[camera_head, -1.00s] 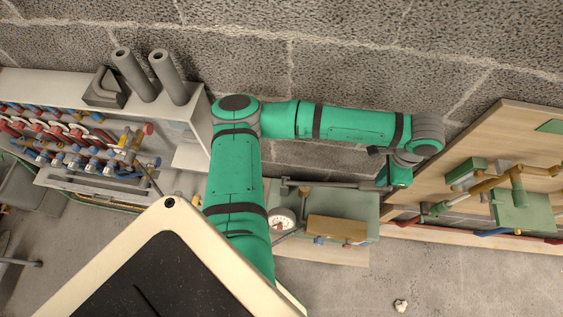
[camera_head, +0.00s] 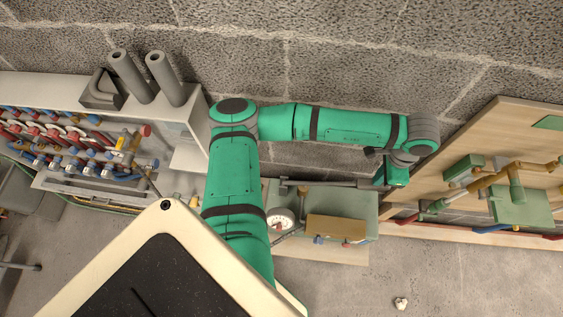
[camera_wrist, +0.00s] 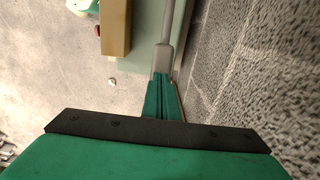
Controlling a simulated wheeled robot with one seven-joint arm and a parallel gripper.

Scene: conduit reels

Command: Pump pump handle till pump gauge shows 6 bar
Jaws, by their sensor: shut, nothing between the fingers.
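The pump stands on a pale green base (camera_head: 360,206) low against the wall in the head view. Its round white pump gauge (camera_head: 280,219) is at the left; its reading is too small to tell. The grey pump handle (camera_head: 325,184) lies about level along the back of the pump and also shows in the wrist view (camera_wrist: 162,58). My gripper (camera_head: 378,182) is at the handle's right end. In the wrist view its green fingers (camera_wrist: 162,80) are shut, with the handle's thicker end just beyond the tips. I cannot tell whether they touch.
A tan block (camera_head: 336,228) sits on the front of the pump. A wooden panel (camera_head: 480,130) with pipes and valves stands close on the right. A grey manifold bench (camera_head: 190,125) is at the left. The concrete floor (camera_head: 450,280) in front is mostly clear.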

